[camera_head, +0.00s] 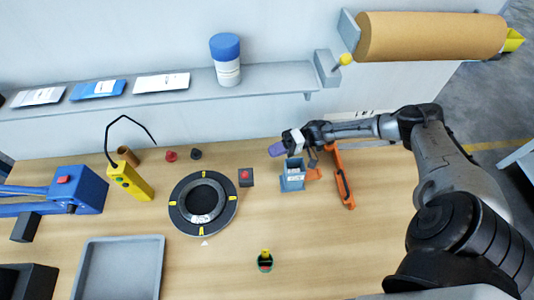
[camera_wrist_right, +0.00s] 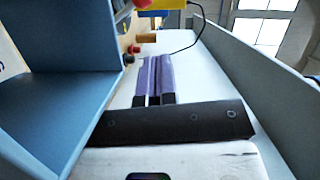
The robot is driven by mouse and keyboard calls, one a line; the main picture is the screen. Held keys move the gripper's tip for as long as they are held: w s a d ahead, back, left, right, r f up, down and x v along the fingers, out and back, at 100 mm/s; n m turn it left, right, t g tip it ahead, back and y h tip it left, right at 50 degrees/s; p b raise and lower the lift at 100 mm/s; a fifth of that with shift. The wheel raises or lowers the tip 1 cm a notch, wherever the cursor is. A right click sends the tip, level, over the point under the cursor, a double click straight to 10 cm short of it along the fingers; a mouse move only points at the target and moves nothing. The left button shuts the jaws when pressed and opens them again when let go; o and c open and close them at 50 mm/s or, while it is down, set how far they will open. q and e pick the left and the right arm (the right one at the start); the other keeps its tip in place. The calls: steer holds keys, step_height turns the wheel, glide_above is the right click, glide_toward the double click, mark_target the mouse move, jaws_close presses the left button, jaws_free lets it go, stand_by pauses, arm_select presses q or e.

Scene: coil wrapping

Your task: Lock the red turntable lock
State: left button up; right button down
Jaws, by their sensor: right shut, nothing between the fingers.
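The black round turntable (camera_head: 176,214) lies on the wooden table, with yellow marks on its rim. A small dark block with a red top (camera_head: 246,177), which looks like the turntable lock, stands just right of it. I cannot tell its lock state. My right gripper (camera_head: 277,149), with purple fingers, is shut and empty above the back of the table, up and right of the lock and apart from it. Its fingers show shut together in the right wrist view (camera_wrist_right: 154,80).
A blue-grey holder (camera_head: 292,182) stands below my right gripper, with an orange tool (camera_head: 343,180) beside it. Red (camera_head: 171,156) and black (camera_head: 196,154) knobs and a yellow device (camera_head: 132,181) stand further left. A grey tray (camera_head: 119,240) lies front left.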

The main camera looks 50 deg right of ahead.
arm_select(q)
steer(key=shift+s+d, duration=0.2)
arm_select(e)
steer(key=shift+v, duration=0.95)
arm_select(q)
steer(key=shift+d, duration=0.1)
